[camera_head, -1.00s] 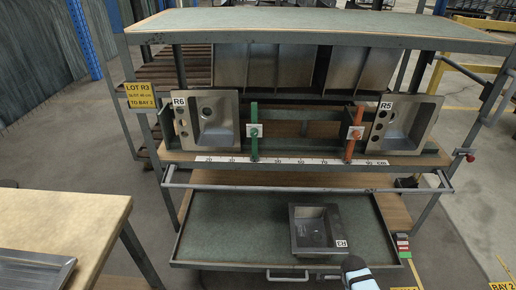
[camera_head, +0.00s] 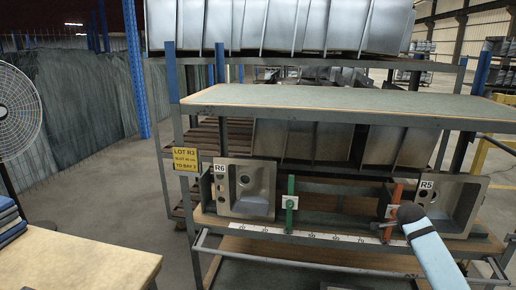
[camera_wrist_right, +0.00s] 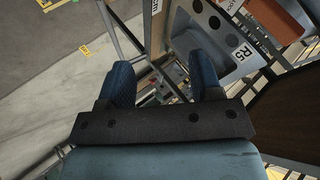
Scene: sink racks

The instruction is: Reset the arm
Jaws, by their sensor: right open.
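My right gripper (camera_wrist_right: 160,64) is open in the right wrist view, with its two blue fingers spread and nothing between them. A sink labelled R5 (camera_wrist_right: 218,38) is beyond the right finger, with no visible contact. In the head view, a light blue link of my right arm (camera_head: 438,256) with a dark rounded end stands in front of the rack's right part, near sink R5 (camera_head: 452,204). My left arm and gripper are not in view.
Sink R6 (camera_head: 247,190) stands on the rack's left side. A green post (camera_head: 290,206) and an orange post (camera_head: 393,212) rise behind the scale strip (camera_head: 310,236). A wooden table (camera_head: 75,262) is at lower left, a fan (camera_head: 14,115) at far left.

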